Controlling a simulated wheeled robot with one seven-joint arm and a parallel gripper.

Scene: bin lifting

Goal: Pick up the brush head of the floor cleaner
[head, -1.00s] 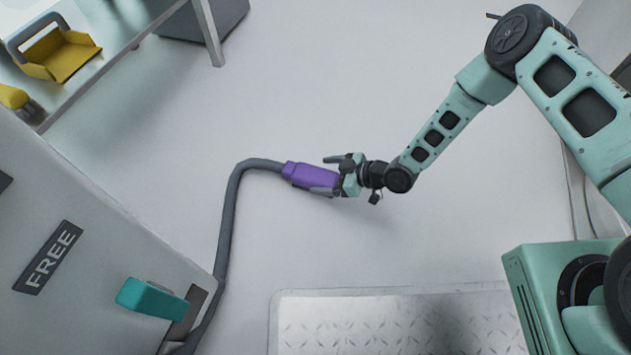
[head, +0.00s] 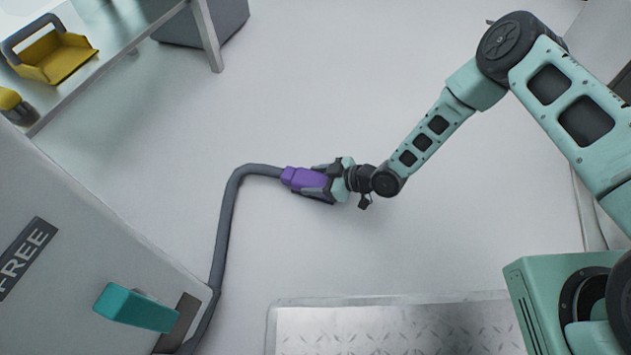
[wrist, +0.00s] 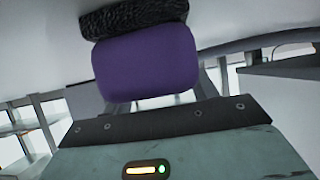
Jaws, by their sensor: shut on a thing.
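The purple brush head (head: 300,178) of the floor cleaner sits at the end of a grey hose (head: 228,220) in the middle of the head view. My gripper (head: 318,183) comes from the right and is shut on the brush head, its dark fingers along both sides of it. In the wrist view the purple brush head (wrist: 147,62) fills the middle, with a dark bristly strip (wrist: 145,17) along its top edge. The fingers are mostly hidden in the wrist view. I cannot tell whether the brush head is clear of the floor.
A grey cabinet marked FREE (head: 70,270) with a teal handle (head: 137,308) stands at lower left. A shelf (head: 110,55) with a yellow carrier (head: 55,55) is at upper left. A metal tread plate (head: 400,328) lies at the bottom. Floor around the gripper is clear.

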